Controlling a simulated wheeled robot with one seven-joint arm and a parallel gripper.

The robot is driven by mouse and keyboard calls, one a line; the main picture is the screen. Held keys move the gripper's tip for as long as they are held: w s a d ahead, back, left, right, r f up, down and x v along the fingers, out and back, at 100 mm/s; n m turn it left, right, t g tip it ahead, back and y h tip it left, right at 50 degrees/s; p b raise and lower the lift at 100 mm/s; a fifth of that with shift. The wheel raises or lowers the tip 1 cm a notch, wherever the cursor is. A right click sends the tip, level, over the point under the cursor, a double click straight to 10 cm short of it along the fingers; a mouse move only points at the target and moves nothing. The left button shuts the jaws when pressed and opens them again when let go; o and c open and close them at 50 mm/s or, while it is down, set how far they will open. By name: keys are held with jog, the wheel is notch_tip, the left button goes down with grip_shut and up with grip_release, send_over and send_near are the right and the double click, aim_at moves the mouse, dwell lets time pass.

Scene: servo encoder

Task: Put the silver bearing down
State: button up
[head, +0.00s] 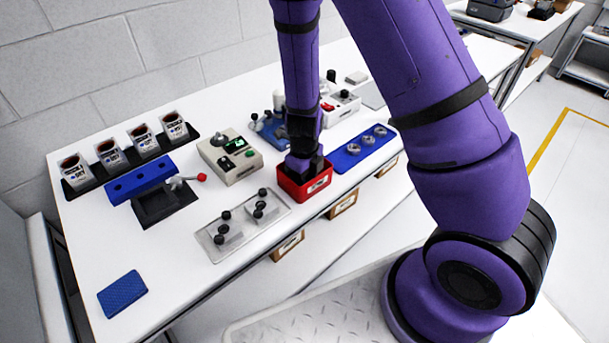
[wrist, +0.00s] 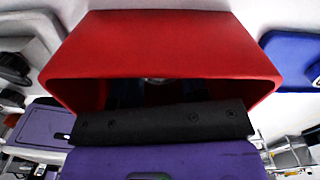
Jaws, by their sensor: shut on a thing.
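My gripper (head: 303,166) reaches down into the red bin (head: 318,187), and its fingers are hidden by the bin walls in the head view. In the wrist view the red bin (wrist: 160,45) fills the upper middle, with my gripper's dark fingers (wrist: 157,92) inside its mouth. A small bit of the silver bearing (wrist: 153,80) shows between the fingers, which are shut on it. Most of the bearing is hidden, and I cannot tell whether it touches the bin floor.
A blue tray (head: 344,160) with three silver round parts stands right of the bin. A clear plate (head: 240,232) with black-knobbed parts lies to the left, near a beige control box (head: 222,167). Several cups stand in a black rack at the back left. The front left table is mostly clear.

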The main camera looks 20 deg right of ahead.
jog(key=o, duration=1)
jog(key=shift+f, duration=0.1)
notch_tip(320, 180, up, 22)
jog(key=s+f+n+y, duration=0.1)
jog(key=s+n+y, duration=0.15)
jog(key=n, duration=0.55)
jog(key=shift+s+d+r+n+t+h, duration=0.4)
jog(key=shift+s+d+r+n+t, duration=0.6)
jog(key=shift+s+r+n, duration=2.45)
jog(key=shift+s+d+r+n+t+h, duration=0.6)
jog(key=shift+s+d+r+n, duration=0.7)
jog(key=shift+s+r+n, duration=2.15)
jog(key=shift+s+d+r+n+t+h, duration=0.25)
jog(key=shift+s+d+r+n+t, duration=0.85)
jog(key=shift+s+r+n, duration=2.35)
jog(key=shift+w+f+n, duration=0.3)
jog(key=shift+w+n, duration=0.1)
jog(key=shift+w, duration=0.15)
jog(key=shift+w+f+n, duration=0.25)
jog(key=shift+w+n, duration=0.1)
jog(key=shift+w, duration=0.2)
